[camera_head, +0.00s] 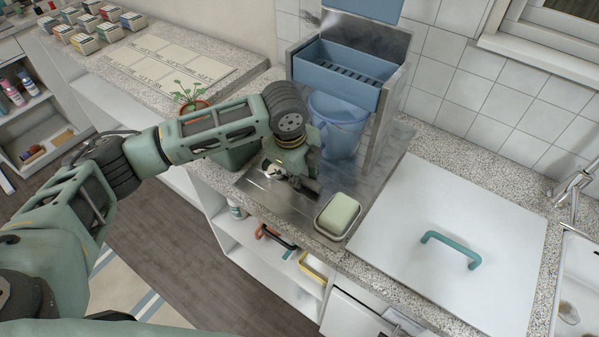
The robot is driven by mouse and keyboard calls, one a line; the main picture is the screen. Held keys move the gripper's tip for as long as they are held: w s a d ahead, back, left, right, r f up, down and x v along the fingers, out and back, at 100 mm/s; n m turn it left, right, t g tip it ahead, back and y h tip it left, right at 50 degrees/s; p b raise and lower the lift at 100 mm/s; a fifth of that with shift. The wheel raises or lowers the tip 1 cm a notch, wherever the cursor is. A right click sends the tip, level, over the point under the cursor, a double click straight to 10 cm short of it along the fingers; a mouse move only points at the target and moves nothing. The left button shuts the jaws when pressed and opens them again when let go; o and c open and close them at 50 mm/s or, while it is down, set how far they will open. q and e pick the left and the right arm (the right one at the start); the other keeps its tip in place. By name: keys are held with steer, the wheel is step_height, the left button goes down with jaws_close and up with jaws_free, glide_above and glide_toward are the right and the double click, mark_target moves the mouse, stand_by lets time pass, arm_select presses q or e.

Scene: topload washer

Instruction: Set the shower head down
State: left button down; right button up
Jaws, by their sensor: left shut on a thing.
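My left gripper (301,184) reaches down over the metal tray (262,196) on the counter and is shut. A small, pale round piece (272,171), likely part of the shower head, shows at the left side of the gripper, low over the tray. The fingers and wrist hide most of what is held, and I cannot tell whether it touches the tray. My right gripper is not in view.
A green soap bar in a dish (338,217) stands just right of the gripper. A blue bucket (338,124) stands behind under a blue drawer (345,72). A potted plant (190,95) is behind my arm. The white lid (455,240) with a teal handle lies right.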

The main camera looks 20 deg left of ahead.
arm_select(q)
steer(key=c, duration=1.6)
jaws_free()
steer(key=r, duration=0.4)
steer(key=s+r+b, duration=0.1)
steer(key=r, duration=0.3)
steer(key=s+r, duration=0.1)
steer(key=r, duration=0.3)
steer(key=shift+s+a, duration=0.1)
steer(key=shift+a, duration=0.25)
steer(key=shift+f, duration=0.1)
